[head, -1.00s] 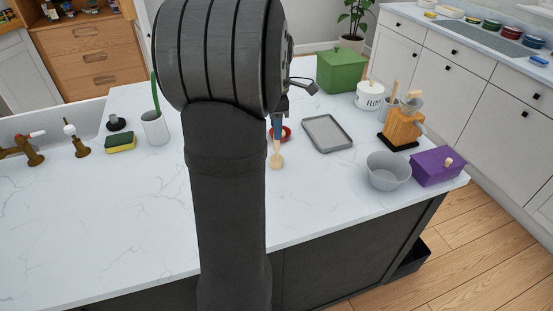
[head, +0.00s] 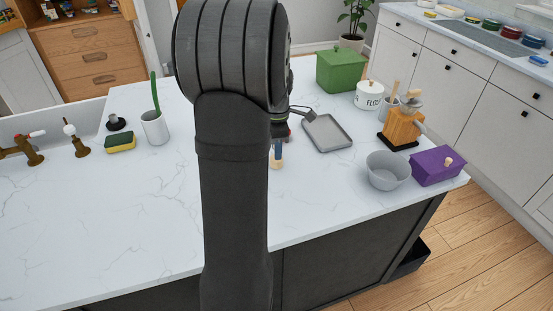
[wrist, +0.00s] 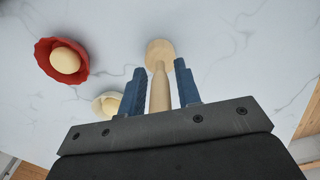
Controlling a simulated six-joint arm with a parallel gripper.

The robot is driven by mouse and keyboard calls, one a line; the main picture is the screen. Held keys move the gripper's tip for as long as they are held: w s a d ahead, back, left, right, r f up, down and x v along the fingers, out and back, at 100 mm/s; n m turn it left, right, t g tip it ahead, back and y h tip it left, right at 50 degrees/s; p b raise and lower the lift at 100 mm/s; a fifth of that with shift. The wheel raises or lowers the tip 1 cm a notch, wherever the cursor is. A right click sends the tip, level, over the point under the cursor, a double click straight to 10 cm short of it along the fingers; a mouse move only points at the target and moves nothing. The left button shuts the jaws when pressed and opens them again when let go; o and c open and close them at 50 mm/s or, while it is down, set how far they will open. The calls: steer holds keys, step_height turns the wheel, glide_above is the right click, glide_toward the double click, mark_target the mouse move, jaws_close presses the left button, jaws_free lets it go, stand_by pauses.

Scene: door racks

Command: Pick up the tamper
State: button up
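The wooden tamper (wrist: 160,80) has a slim handle and a round, pale end, and lies between my gripper's fingers in the wrist view. In the head view only a small part of the tamper (head: 277,165) shows below the fingers; my arm hides the rest. My gripper (wrist: 160,85) has two blue fingers, one on each side of the handle, with narrow gaps visible, so it looks open around it. The gripper also shows in the head view (head: 276,152), low over the white counter.
A red dish (wrist: 62,61) with a pale round thing in it is left of the fingers, and a cream object (wrist: 107,104) sits partly behind the left finger. A grey tray (head: 328,133), grey bowl (head: 388,171) and purple box (head: 437,166) stand to the right. The counter front is clear.

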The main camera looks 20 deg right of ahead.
jaws_close()
steer(key=shift+r, duration=0.1)
